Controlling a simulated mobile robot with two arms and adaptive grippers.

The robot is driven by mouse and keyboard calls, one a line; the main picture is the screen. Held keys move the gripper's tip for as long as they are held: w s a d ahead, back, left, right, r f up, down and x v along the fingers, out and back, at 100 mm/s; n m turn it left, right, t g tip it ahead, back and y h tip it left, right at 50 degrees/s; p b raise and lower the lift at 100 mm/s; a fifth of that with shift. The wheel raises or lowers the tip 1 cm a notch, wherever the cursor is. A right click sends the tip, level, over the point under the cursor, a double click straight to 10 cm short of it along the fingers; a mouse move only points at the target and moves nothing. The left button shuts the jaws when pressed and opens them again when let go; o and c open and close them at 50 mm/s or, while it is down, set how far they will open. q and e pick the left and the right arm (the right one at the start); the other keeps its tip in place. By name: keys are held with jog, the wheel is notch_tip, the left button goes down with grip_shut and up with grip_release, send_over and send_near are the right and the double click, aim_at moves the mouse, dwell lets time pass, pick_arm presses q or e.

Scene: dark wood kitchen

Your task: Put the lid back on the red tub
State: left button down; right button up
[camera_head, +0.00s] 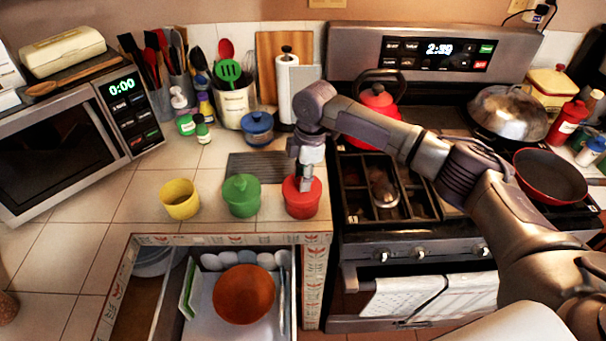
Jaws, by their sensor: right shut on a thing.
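The red tub (302,207) stands on the tiled counter at its right front, close to the stove. My right gripper (305,186) points down over it and is shut on the red lid (293,184). The lid is at the top of the tub; I cannot tell whether it is fully seated, and the fingers hide part of it. My left gripper is not in view.
A lidded green tub (241,196) and an open yellow tub (180,199) stand to the left. A blue lidded pot (257,129) is behind. An open drawer holding an orange bowl (244,294) lies below the counter edge. The stove (430,235) is on the right.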

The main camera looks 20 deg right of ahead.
jog(key=shift+p, duration=0.45)
dwell(0.6)
dwell(0.4)
jog(key=o, duration=0.9)
jog(key=shift+o, duration=0.5)
jog(key=o, duration=0.4)
jog(key=shift+r+p, duration=3.5)
jog(key=shift+p, duration=0.25)
